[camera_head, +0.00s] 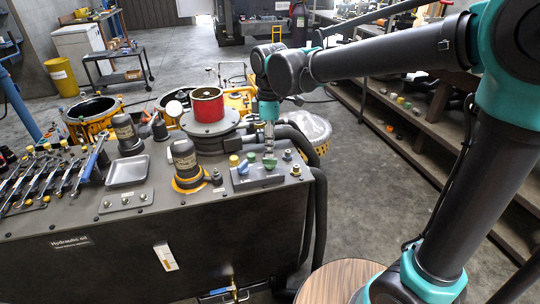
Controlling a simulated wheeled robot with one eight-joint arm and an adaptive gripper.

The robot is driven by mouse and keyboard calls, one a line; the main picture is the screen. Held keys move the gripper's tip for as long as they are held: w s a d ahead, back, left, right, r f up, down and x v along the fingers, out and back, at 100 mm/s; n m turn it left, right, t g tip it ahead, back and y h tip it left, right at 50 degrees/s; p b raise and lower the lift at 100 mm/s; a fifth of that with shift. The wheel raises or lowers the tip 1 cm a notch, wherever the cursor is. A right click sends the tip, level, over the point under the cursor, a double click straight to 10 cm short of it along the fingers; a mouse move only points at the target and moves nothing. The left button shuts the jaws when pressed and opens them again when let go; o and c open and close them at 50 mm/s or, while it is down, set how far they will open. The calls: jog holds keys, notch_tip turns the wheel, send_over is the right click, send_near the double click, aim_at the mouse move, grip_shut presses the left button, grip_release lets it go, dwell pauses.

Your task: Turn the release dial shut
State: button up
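My gripper (269,146) points straight down over the right end of the dark grey hydraulic bench. Its tips are at or just above a green knob (270,162) on a small grey control block (256,178). This knob may be the release dial, but no label on it is readable. A smaller green knob (251,157) and a yellow knob (234,160) sit to its left. I cannot tell whether the tips touch the knob. The fingers are too small to show whether they are open or shut.
A red cylinder (207,105) on a round grey base stands behind and left of my gripper. A grey motor with a yellow base (187,165) is left of the block. Black hoses (318,200) run down the bench's right end. Open floor lies to the right.

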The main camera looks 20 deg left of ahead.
aim_at(270, 162)
jog(key=shift+f, duration=2.05)
grip_shut()
